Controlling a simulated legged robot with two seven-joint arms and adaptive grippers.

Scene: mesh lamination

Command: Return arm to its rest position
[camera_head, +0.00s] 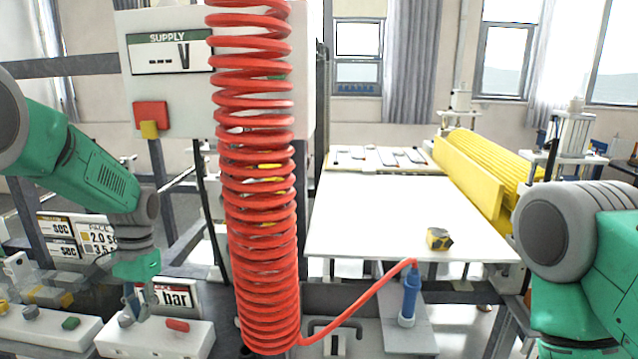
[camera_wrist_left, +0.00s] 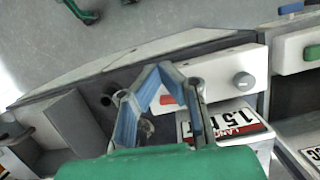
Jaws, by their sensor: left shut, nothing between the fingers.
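My left arm (camera_head: 95,175) is green and grey and reaches down from the left in the head view. Its gripper (camera_head: 130,302) hangs over the white control boxes at the lower left, partly blending with them. In the left wrist view the blue fingers of the gripper (camera_wrist_left: 158,70) come together at their tips, with nothing between them. Behind them is a white box with a red switch (camera_wrist_left: 168,99) and a grey knob (camera_wrist_left: 243,81). My right arm (camera_head: 585,265) shows at the right edge of the head view; its gripper is out of view.
A red coiled hose (camera_head: 262,200) hangs in front, running to a blue tool (camera_head: 409,298). A white table (camera_head: 400,205) bears a small yellow-and-black object (camera_head: 439,239). A yellow ribbed roller unit (camera_head: 485,175) stands at its right. A supply panel (camera_head: 170,85) stands left of the hose.

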